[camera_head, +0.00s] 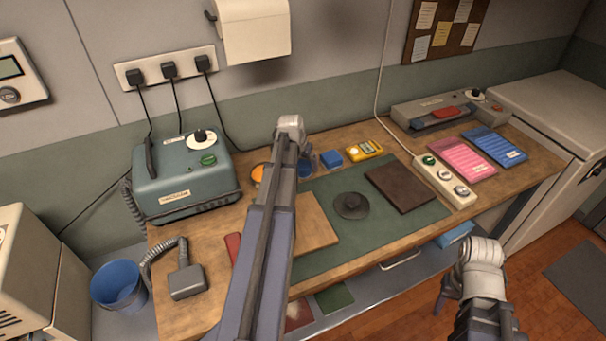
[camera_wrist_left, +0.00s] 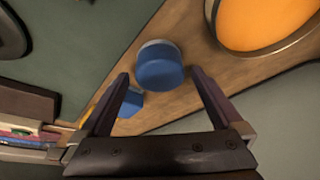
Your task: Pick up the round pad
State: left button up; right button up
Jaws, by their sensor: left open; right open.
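A round blue pad with a pale rim (camera_wrist_left: 161,68) sits on the wooden counter in the left wrist view. In the head view it is partly hidden behind my left arm (camera_head: 306,171). My left gripper (camera_wrist_left: 160,82) is open, with the pad seen between its fingertips; contact cannot be told. In the head view my left gripper is mostly hidden behind its own arm. A dark round disc with a raised middle (camera_head: 351,205) lies on the green mat (camera_head: 335,250). My right gripper (camera_head: 447,290) is low at the right, in front of the counter, only partly visible.
A blue block (camera_head: 331,159) and a yellow device (camera_head: 363,151) stand just right of the pad. An orange round dish (camera_wrist_left: 265,18) is close beside it. A dark brown board (camera_head: 400,187) lies on the mat. A grey-green machine (camera_head: 187,172) stands left.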

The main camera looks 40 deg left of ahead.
aim_at(303, 164)
pick_arm(q)
jog(key=shift+b+x, duration=0.55)
jog(key=shift+x, duration=0.6)
jog(key=shift+r, duration=0.1)
pick_arm(e)
jog(key=shift+f, duration=0.95)
pick_arm(q)
jog(key=c, duration=1.3)
notch_tip(303, 164, up, 10)
jog(key=p, duration=1)
pick_arm(e)
notch_tip(303, 164, up, 10)
